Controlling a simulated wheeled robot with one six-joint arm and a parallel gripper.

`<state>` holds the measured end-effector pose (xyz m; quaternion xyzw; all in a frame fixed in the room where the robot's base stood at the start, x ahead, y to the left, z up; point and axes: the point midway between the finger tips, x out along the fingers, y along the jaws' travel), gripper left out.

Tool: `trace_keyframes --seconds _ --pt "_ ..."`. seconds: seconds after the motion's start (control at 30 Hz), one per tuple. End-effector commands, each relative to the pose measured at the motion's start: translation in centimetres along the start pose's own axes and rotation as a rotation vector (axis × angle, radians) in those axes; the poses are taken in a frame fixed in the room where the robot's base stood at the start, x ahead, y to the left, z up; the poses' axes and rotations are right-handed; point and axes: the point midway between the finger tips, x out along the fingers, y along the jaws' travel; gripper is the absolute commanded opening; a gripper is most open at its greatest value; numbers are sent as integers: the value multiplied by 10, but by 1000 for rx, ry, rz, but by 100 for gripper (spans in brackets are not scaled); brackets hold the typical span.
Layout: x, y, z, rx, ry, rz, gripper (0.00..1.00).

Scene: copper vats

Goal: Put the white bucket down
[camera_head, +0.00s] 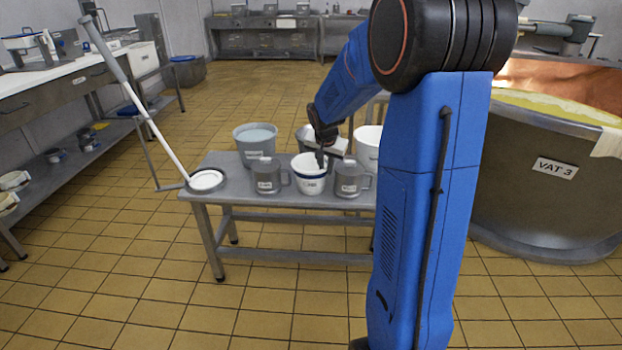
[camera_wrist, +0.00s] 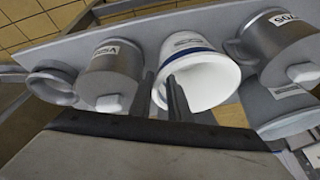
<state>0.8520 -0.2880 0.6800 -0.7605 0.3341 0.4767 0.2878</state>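The white bucket (camera_head: 310,185), with a blue band and a label, stands upright at the front of the grey bench (camera_head: 235,187) between two grey jugs, or very close above the bench top. My gripper (camera_head: 321,157) points down at its rim. In the wrist view the white bucket (camera_wrist: 205,80) has one finger outside its wall and the other inside its mouth, so my gripper (camera_wrist: 162,88) straddles the rim. A narrow gap shows between the fingers; whether they press on the wall is unclear.
A labelled grey jug (camera_head: 267,177) stands close left of the bucket and another (camera_head: 349,179) close right. Behind are a grey bucket of liquid (camera_head: 255,142) and a white container (camera_head: 367,150). VAT 3 (camera_head: 545,205) stands right.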

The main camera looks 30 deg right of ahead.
Motion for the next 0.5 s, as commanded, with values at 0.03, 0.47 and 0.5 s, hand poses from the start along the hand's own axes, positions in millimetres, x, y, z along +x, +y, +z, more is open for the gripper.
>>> trace_keyframes --seconds 0.03,0.47,0.5 --pt "2 0 0 0 0 0 16" --pt "42 -2 4 0 -2 2 16" --pt "47 -2 4 0 -2 2 16"
